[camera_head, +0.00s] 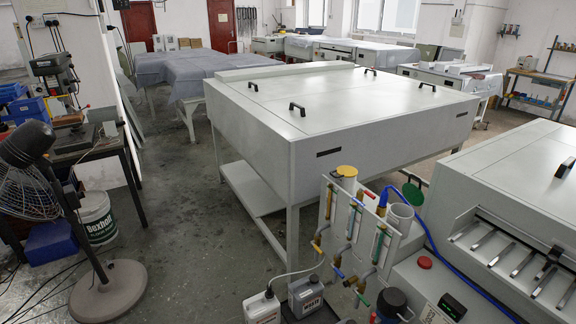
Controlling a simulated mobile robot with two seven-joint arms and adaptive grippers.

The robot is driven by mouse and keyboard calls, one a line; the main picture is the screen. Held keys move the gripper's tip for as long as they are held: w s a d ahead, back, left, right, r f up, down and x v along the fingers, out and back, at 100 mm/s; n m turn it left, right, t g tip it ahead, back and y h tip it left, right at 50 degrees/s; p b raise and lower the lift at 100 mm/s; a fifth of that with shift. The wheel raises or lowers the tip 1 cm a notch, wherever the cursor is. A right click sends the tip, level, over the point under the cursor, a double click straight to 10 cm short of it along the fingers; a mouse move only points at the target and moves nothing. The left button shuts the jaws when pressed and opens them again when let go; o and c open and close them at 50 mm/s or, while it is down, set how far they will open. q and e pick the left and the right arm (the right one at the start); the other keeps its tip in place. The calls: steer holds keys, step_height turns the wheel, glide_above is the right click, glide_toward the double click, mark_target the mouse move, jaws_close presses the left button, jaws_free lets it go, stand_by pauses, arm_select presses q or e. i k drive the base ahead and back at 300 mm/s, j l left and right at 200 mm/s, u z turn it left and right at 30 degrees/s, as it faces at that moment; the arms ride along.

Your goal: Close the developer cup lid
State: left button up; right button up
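On the processor's front left corner, a white cup (400,214) stands with its round mouth uncovered. A round green lid (412,193) stands tilted up behind the cup's right side, apart from its mouth. The frame does not show which cup is the developer cup. Neither of my grippers is in view.
Pipes with coloured valve handles (352,234) run down the front of a light panel (331,210). A blue hose (430,240) curves past the white cup. A large grey cabinet (340,115) stands behind. A fan (50,190) stands at left; open floor (185,240) lies beyond it.

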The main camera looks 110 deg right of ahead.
mark_target(413, 193)
steer(key=z, duration=4.55)
